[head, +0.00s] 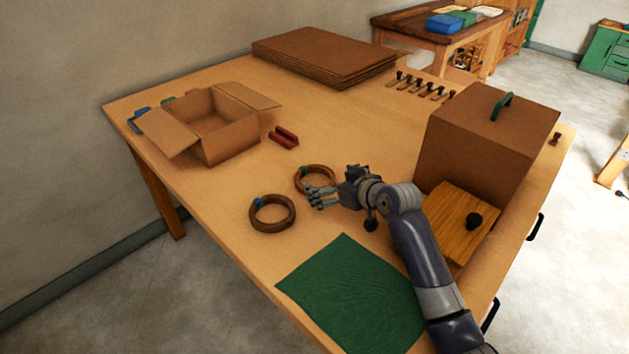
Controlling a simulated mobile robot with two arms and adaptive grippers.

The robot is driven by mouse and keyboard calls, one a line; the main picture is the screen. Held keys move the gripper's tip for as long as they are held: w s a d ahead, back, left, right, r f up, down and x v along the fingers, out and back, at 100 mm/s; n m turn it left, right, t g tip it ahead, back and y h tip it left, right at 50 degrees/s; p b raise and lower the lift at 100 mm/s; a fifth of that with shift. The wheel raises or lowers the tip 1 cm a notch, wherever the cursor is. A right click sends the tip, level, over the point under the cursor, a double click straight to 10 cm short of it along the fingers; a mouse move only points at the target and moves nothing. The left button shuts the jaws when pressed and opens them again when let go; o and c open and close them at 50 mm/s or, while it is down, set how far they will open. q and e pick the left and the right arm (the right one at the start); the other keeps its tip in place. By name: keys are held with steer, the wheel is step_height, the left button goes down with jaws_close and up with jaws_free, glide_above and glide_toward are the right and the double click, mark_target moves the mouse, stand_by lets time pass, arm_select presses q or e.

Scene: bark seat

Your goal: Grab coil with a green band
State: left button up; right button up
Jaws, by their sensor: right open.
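Two brown ring-shaped coils lie flat on the wooden table. The nearer-left coil (283,222) carries a small blue band on its upper left. The other coil (319,168) lies just behind and to the right of it, its front part hidden by my right gripper. My left gripper is not in view.
A green mat (350,290) lies at the table's front. An open cardboard box (229,146) and a dark red block (284,137) stand to the left. A brown case with a green handle (485,140) and a wooden board (462,222) are on the right. Cardboard sheets (325,57) lie at the back.

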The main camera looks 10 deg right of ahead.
mark_target(303, 170)
steer(key=shift+r+p+x, duration=0.1)
steer(key=shift+p+x, duration=0.05)
steer(key=shift+x, duration=1.3)
steer(key=shift+r+p+x, duration=0.15)
steer(key=shift+x, duration=1.3)
steer(key=shift+a, duration=0.15)
steer(key=c, duration=0.8)
